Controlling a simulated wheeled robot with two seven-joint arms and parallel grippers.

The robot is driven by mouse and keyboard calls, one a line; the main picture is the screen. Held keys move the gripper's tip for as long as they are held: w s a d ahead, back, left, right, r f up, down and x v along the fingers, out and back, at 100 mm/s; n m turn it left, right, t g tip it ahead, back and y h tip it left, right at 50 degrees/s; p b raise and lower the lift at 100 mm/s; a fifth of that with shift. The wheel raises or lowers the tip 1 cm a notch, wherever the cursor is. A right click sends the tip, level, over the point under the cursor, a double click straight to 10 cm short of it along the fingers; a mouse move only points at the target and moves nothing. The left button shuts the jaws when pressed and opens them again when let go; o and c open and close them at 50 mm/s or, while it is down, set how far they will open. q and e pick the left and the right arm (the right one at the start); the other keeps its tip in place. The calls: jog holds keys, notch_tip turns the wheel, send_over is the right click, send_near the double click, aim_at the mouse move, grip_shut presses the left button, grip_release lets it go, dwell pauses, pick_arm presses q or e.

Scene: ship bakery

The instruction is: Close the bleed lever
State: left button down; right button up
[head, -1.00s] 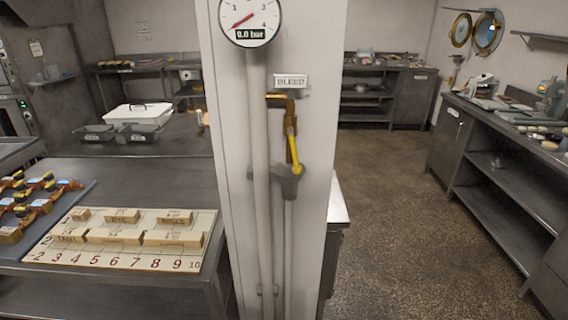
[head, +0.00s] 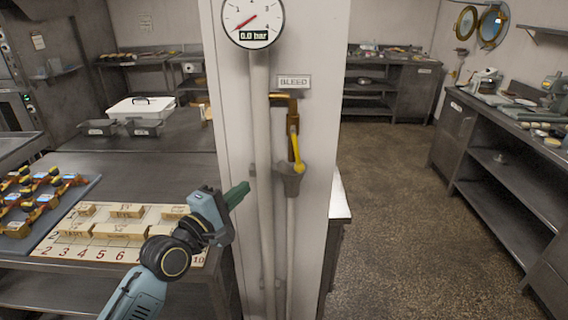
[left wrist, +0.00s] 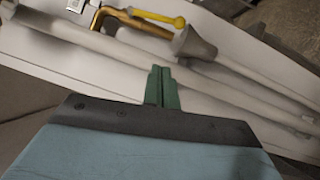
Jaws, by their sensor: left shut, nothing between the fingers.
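The yellow bleed lever (head: 297,152) hangs down along a brass pipe (head: 284,97) on the white column, below the BLEED sign (head: 293,82). Its rounded end sits just above a grey funnel (head: 290,178). In the left wrist view the lever (left wrist: 160,17) lies near the top, beyond the fingers. My left gripper (head: 240,192) is shut and empty, left of the lever and lower than it, apart from it. Its green fingertips (left wrist: 161,72) point toward the pipes in the left wrist view. My right gripper is not in view.
A round gauge (head: 253,22) above reads 0.0 bar. A pale vertical pipe (head: 262,140) runs between my left gripper and the lever. A table with a numbered board (head: 75,247) and wooden blocks stands at the left. The floor (head: 385,220) at the right is clear.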

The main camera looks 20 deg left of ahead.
pick_arm(q)
jog(key=shift+r, duration=0.2)
send_near(297, 150)
jog(key=w+a+f, duration=0.2)
jog(key=w+a, duration=0.1)
jog(key=w, duration=0.2)
jog(key=d, duration=0.1)
jog(key=w+d+p, duration=0.1)
jog(key=d, duration=0.1)
jog(key=shift+w+d+r+p, duration=0.25)
jog(key=shift+w+p, duration=0.15)
jog(key=shift+d+n+b, duration=0.2)
jog(key=shift+n+b, duration=0.1)
jog(key=shift+b, duration=0.1)
